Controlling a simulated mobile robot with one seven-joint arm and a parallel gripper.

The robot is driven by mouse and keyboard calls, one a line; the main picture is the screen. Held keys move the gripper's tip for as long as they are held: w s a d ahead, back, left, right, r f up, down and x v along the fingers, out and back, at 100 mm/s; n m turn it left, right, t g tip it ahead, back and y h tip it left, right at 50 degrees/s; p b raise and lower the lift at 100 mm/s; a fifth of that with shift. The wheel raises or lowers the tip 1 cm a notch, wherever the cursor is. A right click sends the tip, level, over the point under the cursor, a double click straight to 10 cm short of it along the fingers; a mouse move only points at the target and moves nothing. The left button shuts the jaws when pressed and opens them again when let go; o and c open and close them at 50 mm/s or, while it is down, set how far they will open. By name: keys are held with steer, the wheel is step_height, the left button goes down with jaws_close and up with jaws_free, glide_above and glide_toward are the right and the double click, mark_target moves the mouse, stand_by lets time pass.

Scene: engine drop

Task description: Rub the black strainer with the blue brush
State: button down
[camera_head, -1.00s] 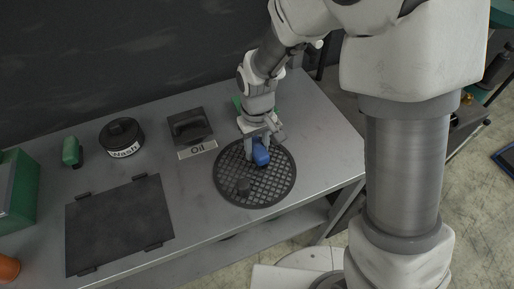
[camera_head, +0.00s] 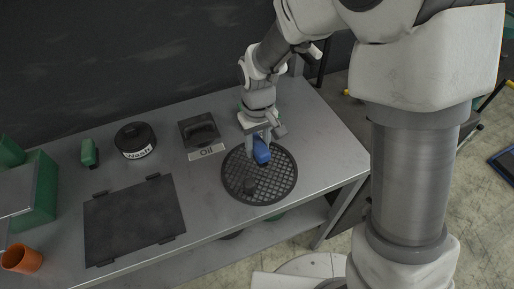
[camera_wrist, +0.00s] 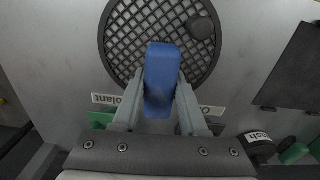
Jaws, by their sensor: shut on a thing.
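The black strainer (camera_head: 268,188) is a round mesh disc lying on the grey workbench, with a dark knob (camera_head: 249,186) on it. It also fills the top of the wrist view (camera_wrist: 122,40). My gripper (camera_head: 258,140) is shut on the blue brush (camera_head: 262,150), held over the back part of the strainer. In the wrist view the blue brush (camera_wrist: 161,80) sits between the two fingers and overlaps the mesh. The brush's underside is hidden, so I cannot tell whether it touches the strainer.
An Oil container (camera_head: 199,130) and a black Wash pot (camera_head: 134,138) stand to the left at the back. A flat dark panel (camera_head: 134,220), a green bottle (camera_head: 89,153), a green box (camera_head: 40,195) and an orange cup (camera_head: 22,259) lie farther left. Bare bench lies between.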

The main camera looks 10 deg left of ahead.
steer(key=shift+r+p, duration=0.6)
steer(key=shift+r, duration=0.6)
